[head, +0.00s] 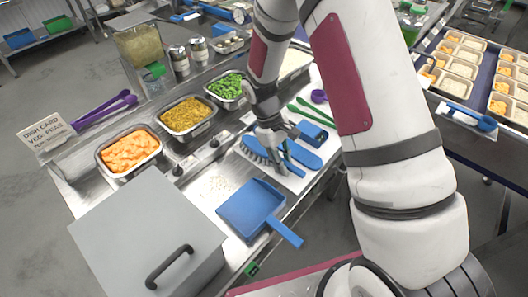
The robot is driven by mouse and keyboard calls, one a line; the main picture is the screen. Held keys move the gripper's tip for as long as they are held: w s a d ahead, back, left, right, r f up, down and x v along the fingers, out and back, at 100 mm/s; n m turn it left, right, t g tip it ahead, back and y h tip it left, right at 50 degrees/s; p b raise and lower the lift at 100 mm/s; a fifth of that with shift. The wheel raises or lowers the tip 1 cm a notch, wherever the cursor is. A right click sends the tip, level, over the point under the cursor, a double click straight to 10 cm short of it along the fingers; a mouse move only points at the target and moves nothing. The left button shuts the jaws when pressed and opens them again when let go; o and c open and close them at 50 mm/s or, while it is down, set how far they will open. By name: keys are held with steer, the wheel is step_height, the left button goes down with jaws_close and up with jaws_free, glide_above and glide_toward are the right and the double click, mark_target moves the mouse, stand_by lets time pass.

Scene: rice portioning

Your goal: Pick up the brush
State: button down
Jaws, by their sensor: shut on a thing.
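The brush (255,148) has dark bristles along its blue body and lies low over the steel counter, right of the food pans. My gripper (280,160) reaches down from above and is shut on the brush near its middle. The fingers and the wrist hide part of the brush. I cannot tell whether it still touches the surface below.
A blue dustpan (252,206) lies in front of the brush. Other blue tools (312,133) and green utensils (315,114) lie just behind and right. Pans of orange food (130,151), yellow food (187,114) and peas (226,86) stand left. A grey lidded box (140,235) fills the front left.

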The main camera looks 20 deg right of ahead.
steer(key=shift+r, duration=0.1)
step_height(320, 180, up, 16)
steer(key=p, duration=0.1)
stand_by(0.8)
steer(key=shift+w, duration=0.1)
